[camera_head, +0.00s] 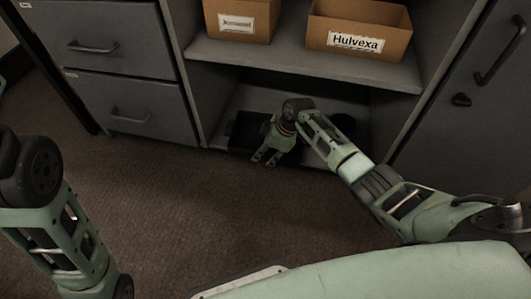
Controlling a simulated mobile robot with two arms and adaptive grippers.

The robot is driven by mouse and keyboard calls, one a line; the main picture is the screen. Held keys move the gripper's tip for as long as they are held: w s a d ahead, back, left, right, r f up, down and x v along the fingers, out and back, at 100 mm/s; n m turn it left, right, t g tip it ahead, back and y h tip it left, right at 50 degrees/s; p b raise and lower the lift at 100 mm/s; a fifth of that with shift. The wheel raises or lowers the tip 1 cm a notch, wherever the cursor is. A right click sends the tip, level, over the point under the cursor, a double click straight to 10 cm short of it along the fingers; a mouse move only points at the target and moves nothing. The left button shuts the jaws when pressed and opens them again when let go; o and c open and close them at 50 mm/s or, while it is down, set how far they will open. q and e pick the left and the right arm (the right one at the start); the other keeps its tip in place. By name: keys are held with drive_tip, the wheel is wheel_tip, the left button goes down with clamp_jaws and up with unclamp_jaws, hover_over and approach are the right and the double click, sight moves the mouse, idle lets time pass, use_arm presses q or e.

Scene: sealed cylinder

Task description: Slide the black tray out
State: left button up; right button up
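The black tray (243,127) sits at the front of the low shelf compartment, at its left side. My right gripper (265,161) is at the tray's front, overlapping its right part in the head view. Its two fingers are apart and point down toward the floor, with nothing visible between them. I cannot tell whether it touches the tray. My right arm hides part of the compartment. My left arm shows at the left edge, but its gripper is out of view.
Two cardboard boxes stand on the shelf above, one labelled "Hulvexa" (357,41). A dark round item (345,122) lies right of the tray, partly hidden. A drawer cabinet (115,65) is at left and a cabinet door (470,110) at right. The carpet (175,195) in front is clear.

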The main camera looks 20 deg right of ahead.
drive_tip(key=shift+v, duration=3.75)
